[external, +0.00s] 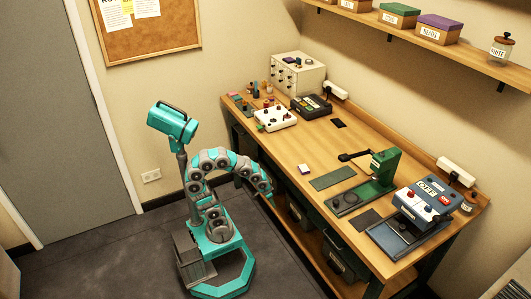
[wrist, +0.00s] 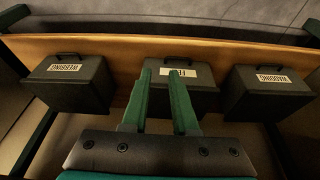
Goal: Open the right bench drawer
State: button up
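The workbench (external: 300,150) has a wooden top and dark green legs. Below its front edge are dark fronts that are hard to make out from above; I cannot tell the right drawer's front or handle apart clearly. My arm arches to the bench's front edge, toward the left half, and its fingers are hidden in the external view. In the wrist view, my gripper (wrist: 161,78) is open, its two green fingers apart with nothing held. They overlap the middle bin in the picture; contact cannot be told. No drawer is clearly visible in the wrist view.
Dark bins with upside-down labels, one webbing (wrist: 68,82) and one wadding (wrist: 268,90), flank the middle bin (wrist: 188,72) on a wooden lower shelf (wrist: 120,50). A green press (external: 380,170) and a blue switch box (external: 428,205) stand on the bench. Grey floor (external: 110,250) is clear at left.

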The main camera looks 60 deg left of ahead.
aim_at(331, 240)
jog(key=w+d+f+m+t+h+b, duration=0.1)
jog(key=w+d+t+h+b, duration=0.1)
jog(key=w+d, duration=0.4)
jog(key=w+d+t+h+b, duration=0.2)
jog(key=w+d, duration=0.1)
jog(key=d, duration=0.5)
jog(key=s+d+r+m+h+b, duration=0.15)
jog(key=d+h, duration=0.25)
jog(key=d, duration=0.6)
jog(key=d+r+h+b, duration=0.2)
jog(key=d+h, duration=0.1)
jog(key=d, duration=0.6)
jog(key=s+d+r+h, duration=0.4)
jog(key=r, duration=0.4)
jog(key=s+d+r+h, duration=0.4)
jog(key=r, duration=0.4)
jog(key=shift+n+g, duration=0.3)
jog(key=shift+n, duration=0.15)
jog(key=shift+f+x, duration=0.2)
jog(key=shift+x, duration=1.8)
jog(key=shift+f+x, duration=0.15)
jog(key=shift+x, duration=1.85)
jog(key=shift+w, duration=0.1)
grip_shut()
